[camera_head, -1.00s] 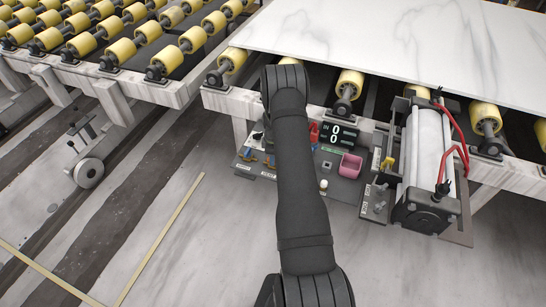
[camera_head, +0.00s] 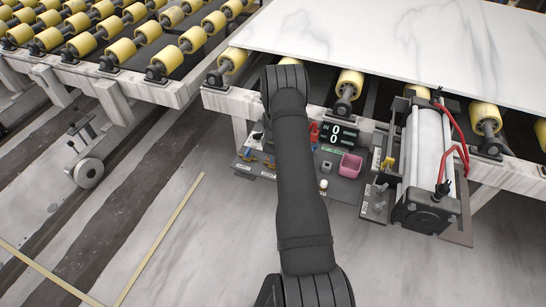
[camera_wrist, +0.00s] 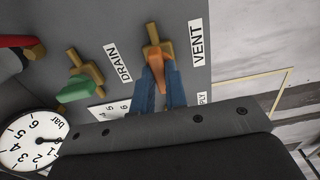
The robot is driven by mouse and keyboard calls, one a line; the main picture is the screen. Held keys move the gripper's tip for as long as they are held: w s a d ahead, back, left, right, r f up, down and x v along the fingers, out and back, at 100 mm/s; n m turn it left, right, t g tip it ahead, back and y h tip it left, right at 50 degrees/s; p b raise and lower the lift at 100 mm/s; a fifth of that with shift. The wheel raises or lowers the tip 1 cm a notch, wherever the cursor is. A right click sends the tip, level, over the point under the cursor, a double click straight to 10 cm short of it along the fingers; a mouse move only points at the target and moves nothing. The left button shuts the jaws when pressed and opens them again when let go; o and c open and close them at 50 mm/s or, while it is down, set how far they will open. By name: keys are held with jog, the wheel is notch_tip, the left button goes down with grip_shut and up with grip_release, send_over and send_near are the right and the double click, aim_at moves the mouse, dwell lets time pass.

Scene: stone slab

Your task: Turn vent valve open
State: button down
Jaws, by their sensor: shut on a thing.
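The vent valve, a brass body (camera_wrist: 154,34) with an orange handle (camera_wrist: 157,66), sits on a grey panel beside the label VENT (camera_wrist: 197,43) in the wrist view. The handle points roughly down the picture, close to in line with the brass stub. My gripper (camera_wrist: 160,74) has blue fingers shut on the orange handle, one on each side. In the head view my arm covers part of the control panel (camera_head: 345,185), and I cannot make out the gripper or the vent handle there.
A drain valve with a green handle (camera_wrist: 76,90) is left of the vent valve, with a red handle (camera_wrist: 22,42) beyond. A pressure gauge (camera_wrist: 32,140) is at lower left. In the head view, a pink bin (camera_head: 350,165), a counter display (camera_head: 338,135) and a cylinder with red hoses (camera_head: 428,160) stand right of my arm.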

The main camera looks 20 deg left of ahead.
jog(key=c, duration=1.4)
grip_release()
jog(key=shift+c, duration=0.2)
notch_tip(320, 180, up, 18)
jog(key=shift+f, duration=0.25)
jog(key=shift+f, duration=0.15)
notch_tip(320, 180, down, 17)
jog(key=shift+f, duration=0.1)
